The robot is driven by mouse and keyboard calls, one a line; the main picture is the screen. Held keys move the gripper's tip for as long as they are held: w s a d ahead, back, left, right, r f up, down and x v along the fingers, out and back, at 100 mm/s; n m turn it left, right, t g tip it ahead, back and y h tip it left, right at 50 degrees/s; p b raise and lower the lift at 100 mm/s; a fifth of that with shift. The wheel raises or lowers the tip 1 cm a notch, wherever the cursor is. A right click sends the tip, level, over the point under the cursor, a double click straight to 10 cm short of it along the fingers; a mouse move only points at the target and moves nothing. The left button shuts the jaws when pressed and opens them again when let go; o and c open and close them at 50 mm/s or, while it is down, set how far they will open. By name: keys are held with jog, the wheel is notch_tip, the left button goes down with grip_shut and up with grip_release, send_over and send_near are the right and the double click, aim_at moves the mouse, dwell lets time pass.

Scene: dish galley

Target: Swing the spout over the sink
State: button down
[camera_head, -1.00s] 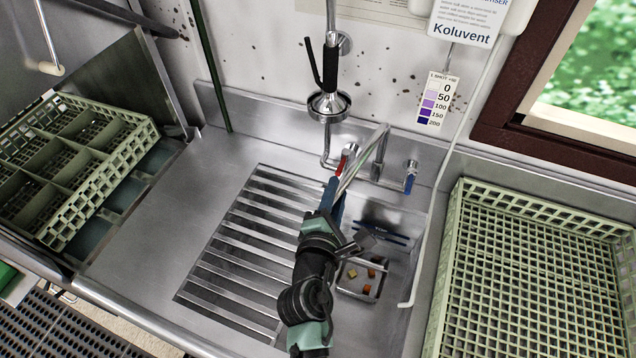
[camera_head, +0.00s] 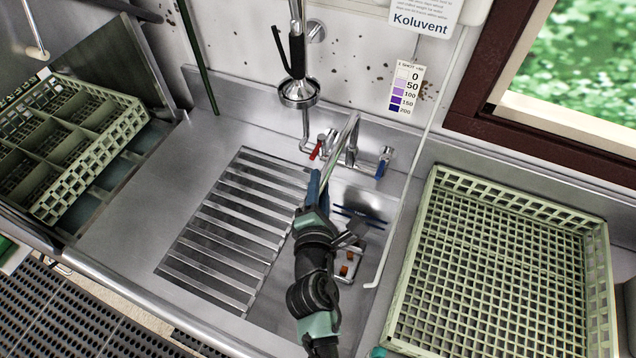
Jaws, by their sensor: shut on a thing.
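The metal spout (camera_head: 345,138) reaches forward and down from the faucet at the back wall, between a red tap handle (camera_head: 316,150) and a blue tap handle (camera_head: 381,168). My gripper (camera_head: 318,188) is shut on the spout near its front end, and the arm hides that end. The sink basin (camera_head: 375,193) lies below and to the right of my gripper. The spout's held end is near the basin's left edge, beside the slatted drainboard. I cannot tell exactly how far over the basin it is.
A slatted drainboard (camera_head: 228,220) lies left of the basin. A small tray with food scraps (camera_head: 347,268) sits in the sink. A spray head (camera_head: 299,92) hangs behind. A green rack (camera_head: 490,265) stands right, another rack (camera_head: 75,140) left. A pale hose (camera_head: 400,215) runs down beside the basin.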

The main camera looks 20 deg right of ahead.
jog(key=shift+s+d+f, duration=0.1)
jog(key=shift+d+f, duration=0.05)
jog(key=shift+d, duration=0.05)
jog(key=c, duration=0.7)
grip_release()
jog(key=shift+s+a, duration=0.1)
jog(key=b+v, duration=0.4)
jog(key=v, duration=0.9)
